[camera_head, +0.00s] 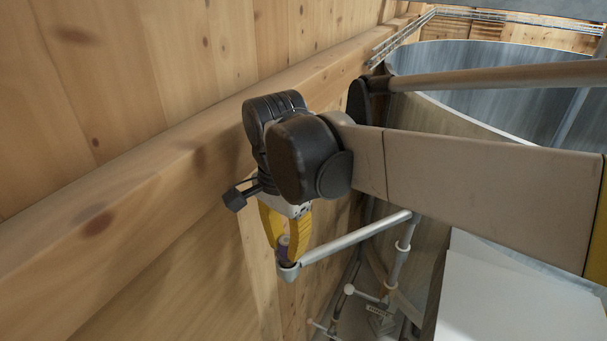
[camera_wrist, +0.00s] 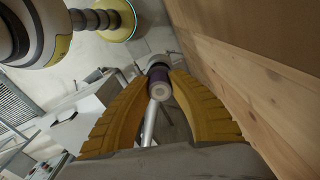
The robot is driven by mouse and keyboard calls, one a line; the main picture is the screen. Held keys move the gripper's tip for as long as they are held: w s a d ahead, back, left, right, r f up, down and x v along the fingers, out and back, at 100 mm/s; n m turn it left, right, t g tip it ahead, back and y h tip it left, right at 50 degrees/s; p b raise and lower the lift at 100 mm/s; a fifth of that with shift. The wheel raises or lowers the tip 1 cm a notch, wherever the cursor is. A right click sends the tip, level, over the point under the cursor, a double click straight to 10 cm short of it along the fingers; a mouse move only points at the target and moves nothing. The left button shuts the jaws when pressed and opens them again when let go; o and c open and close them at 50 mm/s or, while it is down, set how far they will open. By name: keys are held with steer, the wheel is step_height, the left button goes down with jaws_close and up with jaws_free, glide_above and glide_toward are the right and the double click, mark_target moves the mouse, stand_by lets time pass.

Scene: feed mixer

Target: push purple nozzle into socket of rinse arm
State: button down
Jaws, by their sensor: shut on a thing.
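My gripper (camera_head: 284,236) points down with its yellow fingers shut on the purple nozzle (camera_head: 284,252). In the wrist view the purple nozzle (camera_wrist: 159,82) sits between the two fingertips (camera_wrist: 160,76), its pale round end facing the camera. The rinse arm (camera_head: 350,240) is a grey pipe, and its socket (camera_head: 289,273) is the small cup at its left end. The nozzle stands roughly upright at the socket's mouth, its lower end meeting or just inside the rim; I cannot tell how deep. The rinse arm (camera_wrist: 150,124) also shows below the nozzle in the wrist view.
A wooden wall with a thick beam (camera_head: 160,190) runs close along the left of my gripper. A large metal tub (camera_head: 480,75) stands behind at the right. A white panel (camera_head: 515,295) lies at lower right. More pipes (camera_head: 400,255) stand beyond the rinse arm.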

steer(key=shift+f+b, duration=0.55)
steer(key=shift+f, duration=0.25)
steer(key=shift+r, duration=0.15)
steer(key=shift+r+p, duration=1)
steer(key=shift+r, duration=0.3)
steer(key=shift+f+b, duration=1.25)
steer(key=shift+f, duration=0.25)
stand_by(0.7)
steer(key=c, duration=1.2)
jaws_free()
steer(key=shift+c, duration=0.2)
steer(key=shift+r, duration=0.15)
